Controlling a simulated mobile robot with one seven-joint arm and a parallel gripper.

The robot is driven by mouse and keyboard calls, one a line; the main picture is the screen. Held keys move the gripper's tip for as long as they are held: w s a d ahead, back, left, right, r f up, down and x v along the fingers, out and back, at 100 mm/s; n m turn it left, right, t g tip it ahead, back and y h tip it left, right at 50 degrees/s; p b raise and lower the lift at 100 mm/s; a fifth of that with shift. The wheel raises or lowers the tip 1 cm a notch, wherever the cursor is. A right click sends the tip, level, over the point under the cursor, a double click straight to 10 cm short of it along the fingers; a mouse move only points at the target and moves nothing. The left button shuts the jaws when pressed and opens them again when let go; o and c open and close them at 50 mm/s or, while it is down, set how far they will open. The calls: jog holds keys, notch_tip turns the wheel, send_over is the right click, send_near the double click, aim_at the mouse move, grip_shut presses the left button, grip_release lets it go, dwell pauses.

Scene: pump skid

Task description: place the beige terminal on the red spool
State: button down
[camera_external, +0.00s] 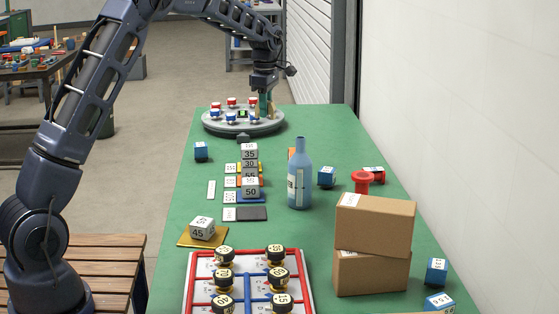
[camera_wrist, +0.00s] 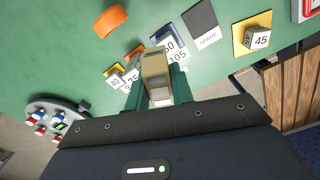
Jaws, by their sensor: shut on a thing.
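The beige terminal (camera_wrist: 155,68) is a small block between the green fingers of my gripper (camera_wrist: 163,84) in the wrist view. My gripper is shut on it. In the external view my gripper (camera_external: 265,106) hangs at the far end of the green table, at the right part of the round grey turntable; the terminal is hard to make out there. I do not make out the spool in the wrist view.
The grey turntable (camera_external: 215,126) carries several red, white and blue pieces. A blue bottle (camera_external: 299,180) stands left of the spool. Stacked cardboard boxes (camera_external: 374,225) stand in front of it. Numbered blocks (camera_external: 250,170) line the middle. A blue block (camera_external: 327,177) sits between bottle and spool.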

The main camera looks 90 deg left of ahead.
jog(key=w+d+r+m, duration=0.1)
jog(key=w, duration=0.7)
jog(key=w+d+r+m, duration=0.1)
jog(key=w+d+r, duration=0.1)
jog(key=w, duration=0.5)
jog(key=r+m, duration=0.2)
jog(key=m, duration=0.1)
send_over(363, 175)
notch_tip(363, 175, down, 20)
jog(key=shift+r, duration=0.15)
jog(key=c, duration=1.2)
grip_release()
notch_tip(363, 175, up, 12)
jog(key=shift+r, duration=0.1)
